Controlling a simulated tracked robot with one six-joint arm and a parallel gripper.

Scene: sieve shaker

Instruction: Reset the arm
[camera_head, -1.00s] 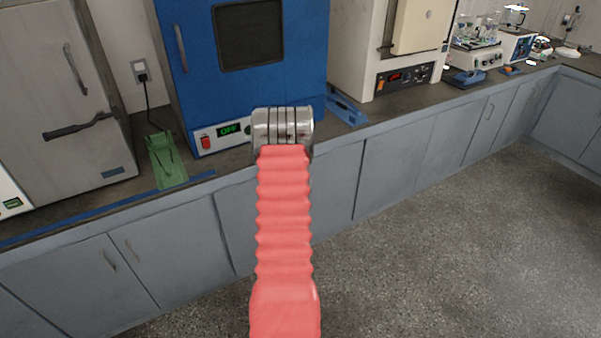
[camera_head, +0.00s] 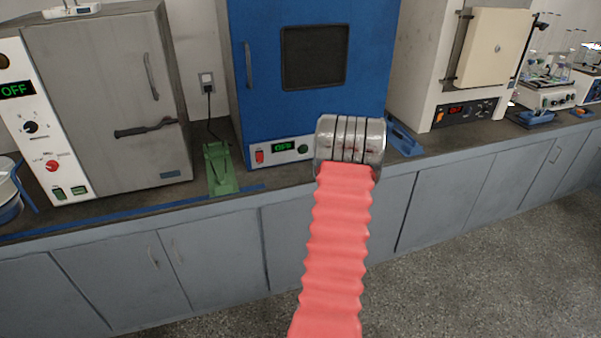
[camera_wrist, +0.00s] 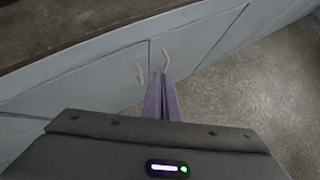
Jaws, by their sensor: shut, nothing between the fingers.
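My arm, in its red ribbed sleeve with a ribbed metal joint at its top end, rises through the middle of the head view in front of the bench. My gripper is hidden in the head view. In the wrist view my gripper (camera_wrist: 162,97) points forward with its two purple fingers together and nothing between them. Beyond the fingertips are grey cabinet doors (camera_wrist: 100,78) with two pale handles. The fingers appear apart from the doors, though the exact gap cannot be told.
A blue oven (camera_head: 265,105), a grey oven (camera_head: 95,100) and a cream furnace (camera_head: 425,95) stand on the dark bench. A green object (camera_head: 218,170) lies between the first two. Metal sieve-like rings (camera_head: 8,195) are cut off at left. Speckled floor (camera_head: 480,260) is clear at right.

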